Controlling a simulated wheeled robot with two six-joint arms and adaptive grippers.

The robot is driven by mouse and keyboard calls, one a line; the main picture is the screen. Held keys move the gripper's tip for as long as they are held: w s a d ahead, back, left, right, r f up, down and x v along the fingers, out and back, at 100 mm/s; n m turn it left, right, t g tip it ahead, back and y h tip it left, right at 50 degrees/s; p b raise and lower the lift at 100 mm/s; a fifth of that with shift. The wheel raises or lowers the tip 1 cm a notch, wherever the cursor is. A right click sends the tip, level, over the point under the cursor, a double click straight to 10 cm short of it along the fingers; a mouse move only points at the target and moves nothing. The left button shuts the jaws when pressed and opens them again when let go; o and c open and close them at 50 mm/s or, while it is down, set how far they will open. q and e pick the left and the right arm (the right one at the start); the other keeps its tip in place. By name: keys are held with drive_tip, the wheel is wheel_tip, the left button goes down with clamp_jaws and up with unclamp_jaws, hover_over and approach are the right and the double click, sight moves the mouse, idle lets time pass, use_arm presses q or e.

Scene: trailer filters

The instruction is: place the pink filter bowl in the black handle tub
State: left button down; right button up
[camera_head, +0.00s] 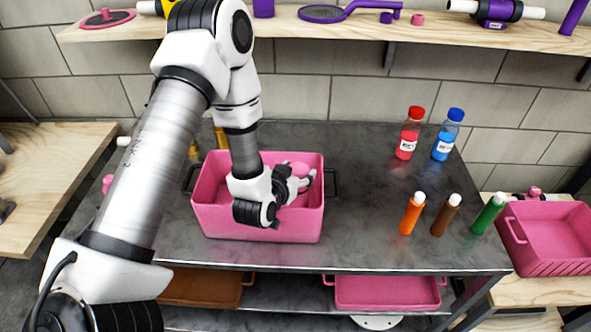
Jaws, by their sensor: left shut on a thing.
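The black handle tub (262,228) is a pink box with dark handles at its left and right ends, on the grey metal table. My left arm reaches in from the left over the tub. My left gripper (304,181) is inside the tub's opening, low near its right side. It is shut on a pink thing, which looks like the pink filter bowl (299,168). The bowl is mostly hidden by the gripper and blends with the pink tub. I cannot tell whether the bowl touches the tub's floor. My right gripper is not in view.
A red bottle (409,134) and a blue bottle (448,135) stand at the table's back right. Orange (412,215), brown (445,216) and green (488,214) bottles stand nearer. Another pink tub (548,240) is at right. A wooden shelf (345,27) runs above.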

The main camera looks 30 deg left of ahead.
use_arm(q)
drive_tip(key=shift+w+f, duration=0.2)
drive_tip(key=shift+f, duration=0.2)
drive_tip(key=shift+c, duration=1.2)
unclamp_jaws()
drive_tip(key=shift+s, duration=0.1)
drive_tip(key=shift+r, duration=0.2)
